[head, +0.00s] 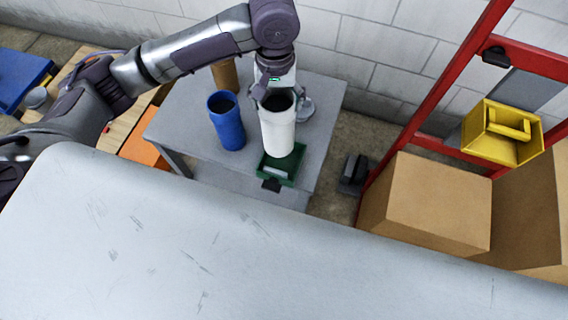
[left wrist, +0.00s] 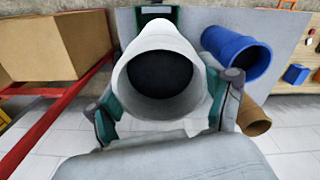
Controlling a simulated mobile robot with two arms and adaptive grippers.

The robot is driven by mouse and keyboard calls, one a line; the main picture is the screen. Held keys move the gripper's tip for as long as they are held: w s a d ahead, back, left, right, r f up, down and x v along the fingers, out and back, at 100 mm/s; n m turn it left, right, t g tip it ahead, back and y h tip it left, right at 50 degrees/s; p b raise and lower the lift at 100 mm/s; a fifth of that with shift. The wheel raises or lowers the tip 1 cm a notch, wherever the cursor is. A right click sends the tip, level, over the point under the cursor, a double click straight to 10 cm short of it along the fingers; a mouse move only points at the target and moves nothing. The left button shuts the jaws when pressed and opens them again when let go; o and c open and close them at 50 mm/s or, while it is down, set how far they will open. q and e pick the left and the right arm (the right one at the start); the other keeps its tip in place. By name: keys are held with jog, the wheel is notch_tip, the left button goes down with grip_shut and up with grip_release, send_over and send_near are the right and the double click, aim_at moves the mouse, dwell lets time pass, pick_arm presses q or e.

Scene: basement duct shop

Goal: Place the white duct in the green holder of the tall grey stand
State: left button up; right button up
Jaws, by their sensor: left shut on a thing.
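The white duct (head: 277,133) is upright, open end up, in my left gripper (head: 275,92). The gripper is shut on its upper part; in the left wrist view the fingers (left wrist: 163,108) lie on either side of the duct (left wrist: 160,35). The green holder (head: 289,166) is on the front right part of the grey stand (head: 184,113). In the head view the duct's lower end overlaps the holder's back part; I cannot tell whether it touches. The holder also shows past the duct in the left wrist view (left wrist: 171,11). My right gripper is out of view.
A blue duct (head: 228,125) stands left of the white one, with a brown tube (head: 223,76) behind. A large scratched grey surface (head: 200,245) fills the foreground. At right are a cardboard box (head: 430,205), a red frame (head: 430,90) and a yellow bin (head: 490,145).

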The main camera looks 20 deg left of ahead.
pick_arm(q)
jog(key=f, duration=0.3)
jog(key=f+b, duration=0.1)
jog(key=f, duration=0.7)
jog(key=shift+w+d+f, duration=0.1)
jog(key=shift+w+d, duration=0.25)
jog(key=shift+d, duration=0.05)
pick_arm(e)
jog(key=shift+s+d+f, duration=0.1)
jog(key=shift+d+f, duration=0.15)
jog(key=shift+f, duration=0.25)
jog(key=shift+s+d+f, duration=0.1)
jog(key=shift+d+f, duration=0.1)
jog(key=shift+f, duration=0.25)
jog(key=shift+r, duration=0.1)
pick_arm(q)
jog(key=o, duration=1.7)
jog(key=shift+f, duration=0.1)
jog(key=shift+r, duration=0.25)
notch_tip(320, 180, up, 12)
jog(key=shift+f+p, duration=0.1)
jog(key=shift+p, duration=0.4)
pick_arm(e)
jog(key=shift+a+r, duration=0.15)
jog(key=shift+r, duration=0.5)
